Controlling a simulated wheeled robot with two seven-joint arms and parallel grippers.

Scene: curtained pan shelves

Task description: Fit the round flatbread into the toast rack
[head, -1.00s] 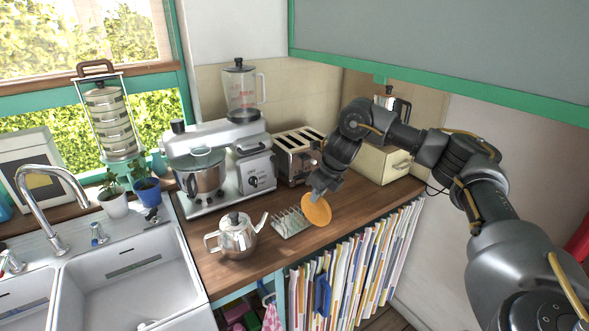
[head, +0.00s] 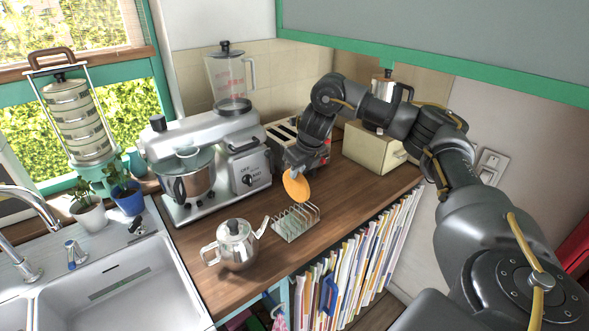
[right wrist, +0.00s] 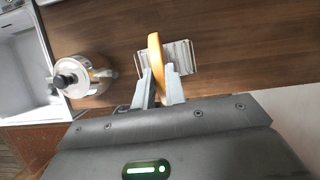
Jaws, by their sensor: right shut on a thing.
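The round flatbread (head: 297,186) is orange-yellow and tilted nearly on edge. My right gripper (head: 297,168) is shut on its upper edge and holds it in the air over the toast rack. The toast rack (head: 296,222) is a small silver wire frame on the wooden counter. In the right wrist view the flatbread (right wrist: 156,62) shows nearly edge-on between the two fingers (right wrist: 160,88), in front of the rack (right wrist: 181,57) and overlapping its left part. I cannot tell the exact gap between bread and wires. My left gripper is not in view.
A steel teapot (head: 234,245) stands left of the rack, close by. A stand mixer (head: 204,165) and a toaster (head: 290,140) stand behind. A sink (head: 120,280) lies at the left. Counter right of the rack (head: 365,200) is free.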

